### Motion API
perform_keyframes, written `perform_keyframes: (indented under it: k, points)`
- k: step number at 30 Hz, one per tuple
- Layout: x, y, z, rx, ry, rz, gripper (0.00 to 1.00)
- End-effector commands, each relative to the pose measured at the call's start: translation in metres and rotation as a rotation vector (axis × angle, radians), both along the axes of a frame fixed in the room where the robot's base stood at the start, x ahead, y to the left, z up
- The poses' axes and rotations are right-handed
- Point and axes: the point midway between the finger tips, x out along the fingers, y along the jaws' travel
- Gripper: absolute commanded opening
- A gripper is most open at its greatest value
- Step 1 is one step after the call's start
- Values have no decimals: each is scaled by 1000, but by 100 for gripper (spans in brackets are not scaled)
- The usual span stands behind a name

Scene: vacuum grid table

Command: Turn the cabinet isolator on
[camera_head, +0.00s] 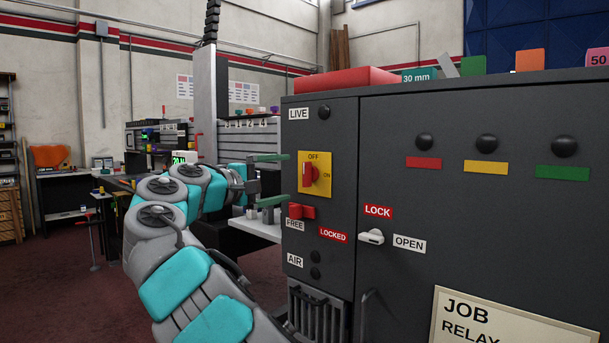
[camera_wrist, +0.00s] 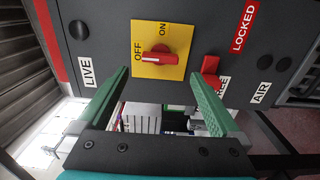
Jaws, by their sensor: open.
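The isolator is a red rotary knob (camera_head: 308,177) on a yellow plate (camera_head: 322,160) marked OFF and ON, on the dark cabinet's left panel. The knob (camera_wrist: 160,58) also shows in the wrist view, with its white mark toward OFF. My gripper (camera_head: 282,179) is open, its green fingers just left of the plate in the head view, one higher and one lower. In the wrist view, the gripper (camera_wrist: 160,80) has the knob between and beyond its fingertips. I see no contact with the knob.
A red lever (camera_head: 300,211) marked FREE and LOCKED sits below the isolator, close to my lower finger. A white latch handle (camera_head: 371,237) marked LOCK and OPEN is to the right. A red box (camera_head: 340,80) and coloured blocks stand on the cabinet top (camera_head: 300,97).

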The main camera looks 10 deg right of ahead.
Motion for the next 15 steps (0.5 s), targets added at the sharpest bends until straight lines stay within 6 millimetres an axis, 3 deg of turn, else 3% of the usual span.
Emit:
perform_keyframes:
  k: [15]
  points:
    - [39, -54, -1, 2, 2, -1, 100]
